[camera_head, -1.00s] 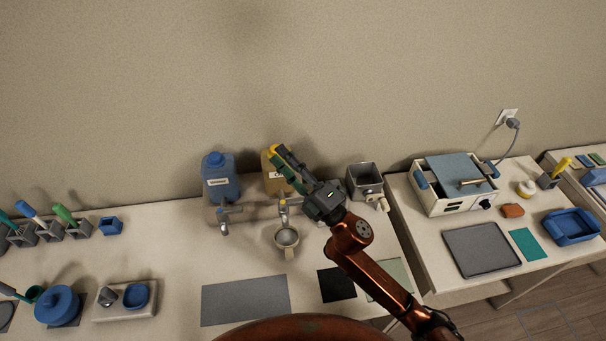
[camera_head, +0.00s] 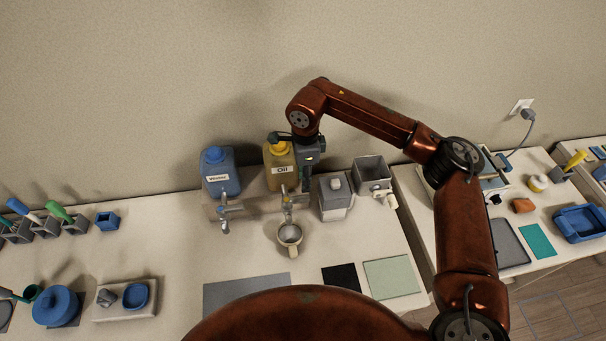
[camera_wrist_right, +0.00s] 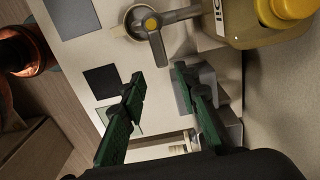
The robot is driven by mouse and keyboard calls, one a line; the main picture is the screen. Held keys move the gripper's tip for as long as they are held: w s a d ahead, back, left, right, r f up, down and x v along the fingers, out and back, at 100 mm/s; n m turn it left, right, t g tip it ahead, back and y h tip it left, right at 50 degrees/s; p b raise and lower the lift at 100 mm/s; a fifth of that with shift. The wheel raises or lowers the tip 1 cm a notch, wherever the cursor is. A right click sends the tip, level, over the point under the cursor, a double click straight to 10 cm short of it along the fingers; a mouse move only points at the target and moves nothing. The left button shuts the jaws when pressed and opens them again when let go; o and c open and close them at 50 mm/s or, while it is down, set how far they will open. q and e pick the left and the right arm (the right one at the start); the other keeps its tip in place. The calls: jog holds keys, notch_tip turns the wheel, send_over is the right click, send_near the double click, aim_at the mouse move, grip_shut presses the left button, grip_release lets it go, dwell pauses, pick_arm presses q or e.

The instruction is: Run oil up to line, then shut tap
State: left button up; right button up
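The yellow oil jug (camera_head: 279,178), labelled "Oil", stands at the back of the table; it also shows in the right wrist view (camera_wrist_right: 262,32). Its tap (camera_head: 287,203) has a yellow-centred top (camera_wrist_right: 151,23) and sits in front of the jug. A pale handled cup (camera_head: 290,235) stands under the spout; its rim (camera_wrist_right: 132,19) is partly covered by the tap in the wrist view. The oil level and line cannot be made out. My right gripper (camera_head: 306,178) points down just right of the jug and tap; its green fingers (camera_wrist_right: 157,82) are apart and empty. My left gripper is out of view.
A blue jug (camera_head: 219,174) with its own tap (camera_head: 224,210) stands left. A grey lidded box (camera_head: 335,203) is close right of my gripper, with an open grey container (camera_head: 371,173) beyond. A black mat (camera_head: 341,277) and pale green mat (camera_head: 391,277) lie in front.

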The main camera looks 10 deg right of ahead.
aim_at(306, 197)
jog(key=shift+w+d, duration=0.1)
jog(key=shift+d, duration=0.2)
jog(key=shift+f, duration=0.3)
jog(key=shift+f+b, duration=1.4)
jog(key=shift+f, duration=2.15)
jog(key=shift+f+b, duration=0.55)
jog(key=shift+b, duration=0.05)
